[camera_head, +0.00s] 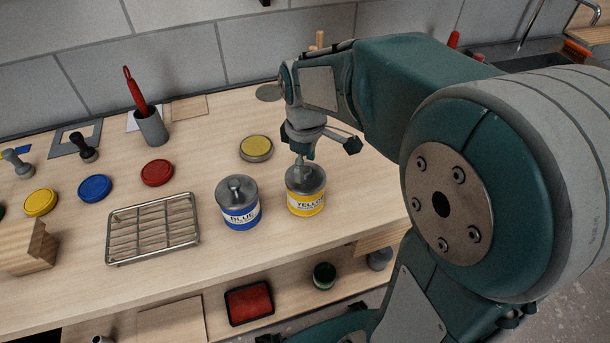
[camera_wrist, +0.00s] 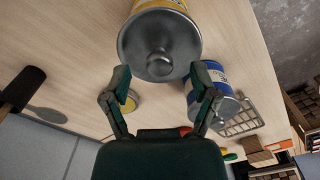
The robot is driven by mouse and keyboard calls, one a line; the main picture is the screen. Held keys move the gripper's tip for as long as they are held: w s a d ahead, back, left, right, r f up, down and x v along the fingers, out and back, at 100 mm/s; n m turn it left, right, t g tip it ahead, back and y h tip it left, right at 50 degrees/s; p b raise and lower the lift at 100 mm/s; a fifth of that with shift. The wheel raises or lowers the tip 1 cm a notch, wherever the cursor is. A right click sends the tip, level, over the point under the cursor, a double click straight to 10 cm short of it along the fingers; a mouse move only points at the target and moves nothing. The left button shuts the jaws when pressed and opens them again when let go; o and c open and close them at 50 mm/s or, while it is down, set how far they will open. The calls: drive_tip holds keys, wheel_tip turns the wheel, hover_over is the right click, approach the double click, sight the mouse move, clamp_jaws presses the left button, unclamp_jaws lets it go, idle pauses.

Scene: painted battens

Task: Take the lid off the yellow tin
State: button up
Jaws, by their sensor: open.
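The yellow tin (camera_head: 306,208) stands upright on the wooden bench, its grey metal lid (camera_head: 306,181) in place with a round knob on top. In the wrist view the lid (camera_wrist: 148,42) faces the camera, the knob near its middle, and a strip of the tin's yellow side (camera_wrist: 172,4) shows at the top edge. My gripper (camera_head: 320,141) is above the tin in the head view. In the wrist view my gripper (camera_wrist: 163,74) is open and empty, its two fingers apart on either side below the knob. I cannot tell the exact gap to the knob.
A blue tin (camera_head: 240,217) with a similar knobbed lid stands close left of the yellow tin. A wire rack (camera_head: 152,228) lies further left. A round yellow-topped tin (camera_head: 256,147) sits behind. A grey cup (camera_head: 151,128) holds a red-handled tool. Bench between the yellow-topped tin and rack is clear.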

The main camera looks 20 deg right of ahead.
drive_tip(key=shift+f, duration=0.9)
drive_tip(key=c, duration=1)
drive_tip(key=shift+c, duration=0.2)
drive_tip(key=shift+r, duration=0.15)
